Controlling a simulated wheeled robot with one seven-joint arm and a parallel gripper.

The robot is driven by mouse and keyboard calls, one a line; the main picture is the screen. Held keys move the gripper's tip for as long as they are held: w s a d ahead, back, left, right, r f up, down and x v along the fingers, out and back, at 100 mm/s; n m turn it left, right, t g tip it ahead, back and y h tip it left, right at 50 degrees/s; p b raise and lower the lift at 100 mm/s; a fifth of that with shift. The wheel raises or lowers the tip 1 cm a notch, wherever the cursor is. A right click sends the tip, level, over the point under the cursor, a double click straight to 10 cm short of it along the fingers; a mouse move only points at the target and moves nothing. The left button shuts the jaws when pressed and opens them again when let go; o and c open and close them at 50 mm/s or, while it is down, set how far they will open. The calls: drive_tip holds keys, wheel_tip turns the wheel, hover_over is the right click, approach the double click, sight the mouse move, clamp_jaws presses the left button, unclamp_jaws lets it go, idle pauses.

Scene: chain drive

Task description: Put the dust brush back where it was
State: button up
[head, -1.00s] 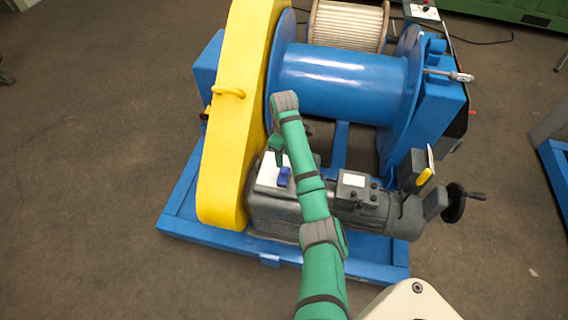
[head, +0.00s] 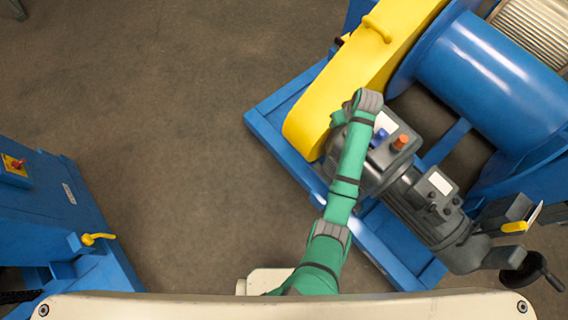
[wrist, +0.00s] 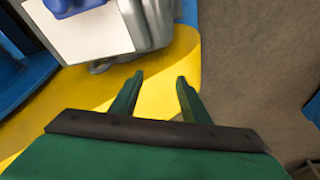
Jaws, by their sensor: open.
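I cannot make out a dust brush for certain in either view. My gripper is open and empty; its two green fingers (wrist: 156,80) show apart in the wrist view, with the yellow guard behind them. In the head view my gripper (head: 337,118) is partly hidden by my arm, over the lower end of the yellow chain guard (head: 350,75). A small blue piece (head: 378,137) sits on the grey gearbox beside an orange cap (head: 400,142). The blue piece also shows at the top edge of the wrist view (wrist: 65,6), on a pale plate.
The blue winch drum (head: 490,75) and grey motor (head: 420,205) stand on a blue frame (head: 275,125) at the right. A handwheel (head: 525,275) juts out at lower right. A blue cabinet (head: 50,215) stands at left. Open floor (head: 180,130) lies between.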

drive_tip(key=s+a+f+m+t, duration=0.1)
drive_tip(key=s+a+f, duration=0.15)
drive_tip(key=a, duration=0.45)
drive_tip(key=s+a+f+m+t, duration=0.1)
drive_tip(key=a+f+t, duration=0.1)
drive_tip(key=a+f, duration=0.35)
drive_tip(key=s+a+r+m+t, duration=0.1)
drive_tip(key=s+a+r+t, duration=0.1)
drive_tip(key=s+a, duration=0.55)
drive_tip(key=s+a+r+m+t, duration=0.15)
drive_tip(key=s+a, duration=0.25)
drive_tip(key=s, duration=0.6)
drive_tip(key=s+d+r+t, duration=0.2)
drive_tip(key=s+r+t, duration=0.3)
drive_tip(key=s+r, duration=1.5)
wheel_tip(320, 180, up, 2)
drive_tip(key=shift+d+r+h, duration=0.2)
drive_tip(key=shift+d+h, duration=0.05)
drive_tip(key=shift+h, duration=0.15)
drive_tip(key=shift+n, duration=0.25)
drive_tip(key=shift+c, duration=0.3)
drive_tip(key=shift+c, duration=1.1)
drive_tip(key=shift+w, duration=0.1)
